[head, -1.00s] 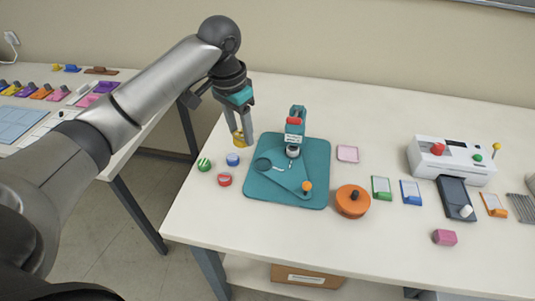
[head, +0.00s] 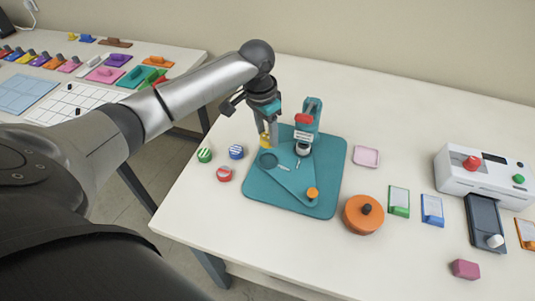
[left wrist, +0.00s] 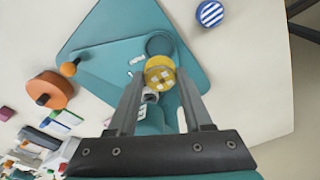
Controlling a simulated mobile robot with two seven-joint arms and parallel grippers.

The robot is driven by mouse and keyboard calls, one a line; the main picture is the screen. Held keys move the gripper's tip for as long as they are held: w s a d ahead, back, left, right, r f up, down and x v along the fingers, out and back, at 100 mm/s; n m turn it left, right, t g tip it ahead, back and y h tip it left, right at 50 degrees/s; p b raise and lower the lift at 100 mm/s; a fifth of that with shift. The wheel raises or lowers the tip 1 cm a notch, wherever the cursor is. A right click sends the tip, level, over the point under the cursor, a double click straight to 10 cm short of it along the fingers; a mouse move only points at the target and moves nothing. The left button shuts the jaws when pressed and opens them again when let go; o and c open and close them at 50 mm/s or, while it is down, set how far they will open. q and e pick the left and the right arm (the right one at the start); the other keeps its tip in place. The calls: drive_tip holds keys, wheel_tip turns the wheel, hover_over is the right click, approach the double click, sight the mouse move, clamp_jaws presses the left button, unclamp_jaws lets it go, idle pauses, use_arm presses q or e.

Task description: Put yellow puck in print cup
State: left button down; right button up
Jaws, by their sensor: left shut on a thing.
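The yellow puck (head: 264,140) is held between the fingertips of my left gripper (head: 268,136), above the back left part of the teal base plate (head: 330,165). In the left wrist view the yellow puck (left wrist: 160,78) sits between the two fingers (left wrist: 160,84), with a pale pattern on its face. A round teal cup (head: 267,160), which looks like the print cup, is on the plate just in front of the puck; it also shows beyond the puck in the left wrist view (left wrist: 160,43) and looks empty. My right gripper is not in view.
The teal press (head: 311,112) with a red part stands close right of my gripper. An orange knob (head: 312,193) is on the plate. Green (head: 204,155), blue (head: 236,152) and red (head: 224,174) striped pucks lie left of it. An orange drum (head: 363,214) is at right.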

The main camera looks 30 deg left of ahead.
sight(266, 137)
use_arm(q)
wheel_tip(266, 137, down, 3)
drive_tip(key=shift+f, duration=0.2)
wheel_tip(266, 137, down, 4)
drive_tip(key=shift+f+b, duration=0.2)
drive_tip(key=shift+b, duration=0.45)
drive_tip(key=shift+r, duration=0.1)
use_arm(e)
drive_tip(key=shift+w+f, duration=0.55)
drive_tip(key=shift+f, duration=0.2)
use_arm(q)
drive_tip(key=shift+c, duration=1.6)
unclamp_jaws()
drive_tip(key=r+p, duration=0.1)
drive_tip(key=r, duration=0.3)
drive_tip(key=s+r, duration=0.1)
drive_tip(key=r, duration=0.3)
drive_tip(key=r+p, duration=0.1)
drive_tip(key=r, duration=0.3)
drive_tip(key=shift+s+a+p, duration=0.2)
drive_tip(key=shift+a+p, duration=0.05)
drive_tip(key=shift+p, duration=0.05)
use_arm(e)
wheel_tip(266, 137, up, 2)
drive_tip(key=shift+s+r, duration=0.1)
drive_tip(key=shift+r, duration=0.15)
use_arm(q)
drive_tip(key=shift+f, duration=0.1)
